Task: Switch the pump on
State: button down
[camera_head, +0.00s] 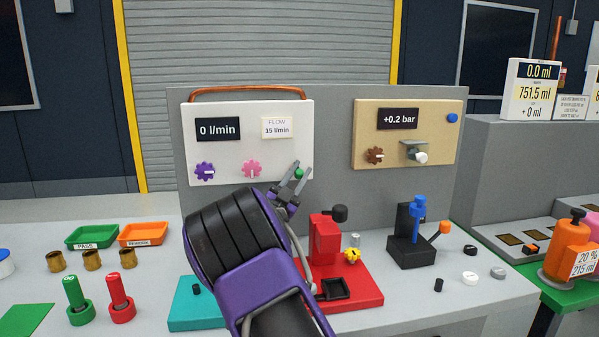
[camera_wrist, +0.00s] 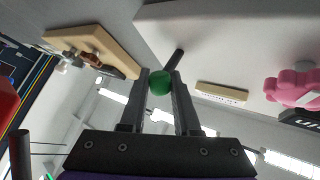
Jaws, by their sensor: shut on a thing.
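The white pump panel (camera_head: 240,140) stands at the back with a display reading 0 l/min (camera_head: 218,129) and a FLOW 15 l/min label (camera_head: 277,128). A lever with a green ball (camera_head: 299,173) is at its lower right. In the wrist view, the green ball (camera_wrist: 160,81) sits between my fingers, and its dark stem (camera_wrist: 175,58) runs up to the panel. My gripper (camera_head: 296,178) is shut on the green ball. A purple knob (camera_head: 205,170) and a pink knob (camera_head: 252,169) are left of it; the pink one also shows in the wrist view (camera_wrist: 290,87).
A tan panel (camera_head: 430,120) reading +0.2 bar is to the right. Below my gripper are a red base (camera_head: 358,292) with a red block and a black stand with a blue lever (camera_head: 418,208). Green and orange trays (camera_head: 143,226) are at left.

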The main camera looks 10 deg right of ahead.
jog(key=shift+f+m+h, duration=0.3)
jog(key=shift+f, duration=0.05)
jog(key=c, duration=0.7)
grip_release()
jog(key=shift+w, duration=0.1)
jog(key=shift+r, duration=0.1)
jog(key=s+a, duration=0.3)
jog(key=s+a+f, duration=0.1)
jog(key=s+a, duration=0.2)
jog(key=s, duration=0.1)
jog(key=s+a, duration=0.3)
jog(key=s, duration=0.1)
jog(key=shift+s+a+f, duration=0.1)
jog(key=shift+a+f, duration=0.1)
jog(key=shift+f, duration=0.1)
